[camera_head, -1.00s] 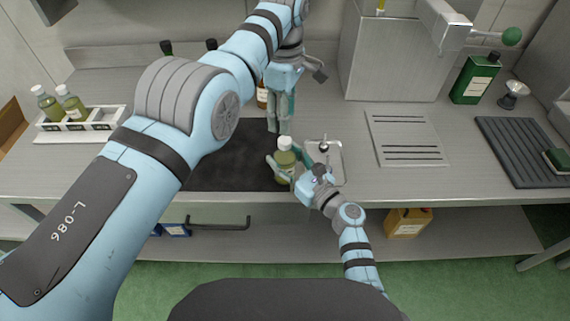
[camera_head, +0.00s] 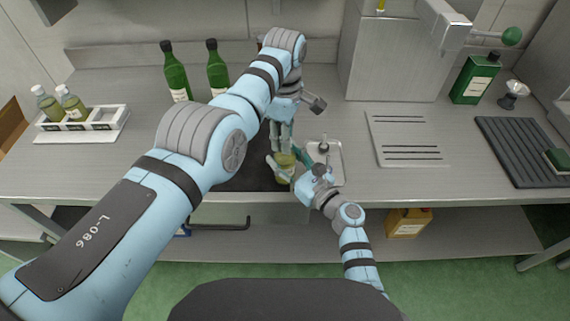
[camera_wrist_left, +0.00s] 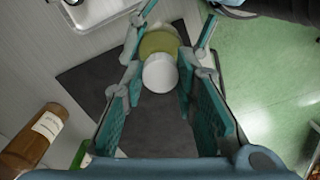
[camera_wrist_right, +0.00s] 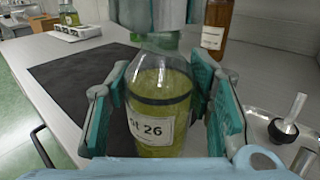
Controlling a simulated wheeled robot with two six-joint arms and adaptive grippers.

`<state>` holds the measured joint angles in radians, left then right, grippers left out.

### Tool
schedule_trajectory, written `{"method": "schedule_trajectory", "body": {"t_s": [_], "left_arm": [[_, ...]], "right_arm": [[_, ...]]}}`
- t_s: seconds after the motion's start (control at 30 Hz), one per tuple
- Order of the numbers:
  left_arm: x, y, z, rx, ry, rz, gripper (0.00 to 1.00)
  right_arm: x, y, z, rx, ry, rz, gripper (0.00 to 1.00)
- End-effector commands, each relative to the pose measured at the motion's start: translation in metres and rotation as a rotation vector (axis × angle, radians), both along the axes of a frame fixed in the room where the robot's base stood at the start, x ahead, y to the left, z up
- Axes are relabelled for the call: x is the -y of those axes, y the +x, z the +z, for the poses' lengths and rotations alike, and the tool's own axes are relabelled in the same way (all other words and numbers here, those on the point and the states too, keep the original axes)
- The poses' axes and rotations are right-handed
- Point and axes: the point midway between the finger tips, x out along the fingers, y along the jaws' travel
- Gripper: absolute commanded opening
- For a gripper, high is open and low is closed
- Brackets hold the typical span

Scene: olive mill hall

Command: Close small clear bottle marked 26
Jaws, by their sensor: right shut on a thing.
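The small clear bottle marked 26 (camera_wrist_right: 152,130) holds yellow-green liquid and stands upright between the fingers of my right gripper (camera_wrist_right: 160,100), which is shut on it. In the head view the bottle (camera_head: 285,172) is partly hidden by both grippers. My left gripper (camera_head: 281,140) points down from above at the bottle's top. In the left wrist view its open fingers (camera_wrist_left: 162,60) lie on either side of the white cap (camera_wrist_left: 160,75), which sits on the bottle's top. In the right wrist view the left gripper hides the cap.
A dark mat (camera_head: 245,178) lies under the work area. A metal tray (camera_head: 335,176) with a small tool is just right of the bottle. A white rack (camera_head: 110,125) with bottles stands at left, and green bottles (camera_head: 175,75) at the back. A brown bottle (camera_wrist_right: 216,30) stands behind.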

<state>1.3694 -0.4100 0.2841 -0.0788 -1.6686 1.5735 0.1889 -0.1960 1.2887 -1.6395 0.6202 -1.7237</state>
Motion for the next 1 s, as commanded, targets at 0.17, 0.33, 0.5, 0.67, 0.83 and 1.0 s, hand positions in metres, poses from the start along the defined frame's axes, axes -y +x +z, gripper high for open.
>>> {"method": "schedule_trajectory", "body": {"t_s": [0.17, 0.33, 0.5, 0.67, 0.83, 1.0], "left_arm": [[-0.0002, -0.0008, -0.0005, -0.004, 0.002, 0.000, 0.00], [-0.0002, -0.0009, -0.0006, -0.005, 0.001, -0.180, 0.00], [-0.0002, -0.0010, -0.0011, -0.005, 0.001, -0.865, 0.00], [0.0003, -0.0010, -0.0019, -0.004, 0.001, -1.670, 0.00], [0.0004, -0.0010, -0.0023, -0.004, 0.000, -2.456, 0.00], [0.0010, -0.0008, -0.0027, 0.001, 0.001, -2.813, 0.00]], "right_arm": [[0.0002, -0.0003, -0.0014, -0.003, -0.001, -0.001, 0.00], [0.0003, -0.0003, -0.0015, -0.004, 0.000, -0.001, 0.00], [0.0004, -0.0002, -0.0016, -0.004, 0.000, -0.001, 0.00], [0.0004, -0.0002, -0.0016, -0.004, 0.000, -0.001, 0.00], [0.0004, -0.0002, -0.0016, -0.003, -0.001, -0.001, 0.00], [0.0002, -0.0003, -0.0017, -0.003, -0.001, -0.001, 0.00]]}}
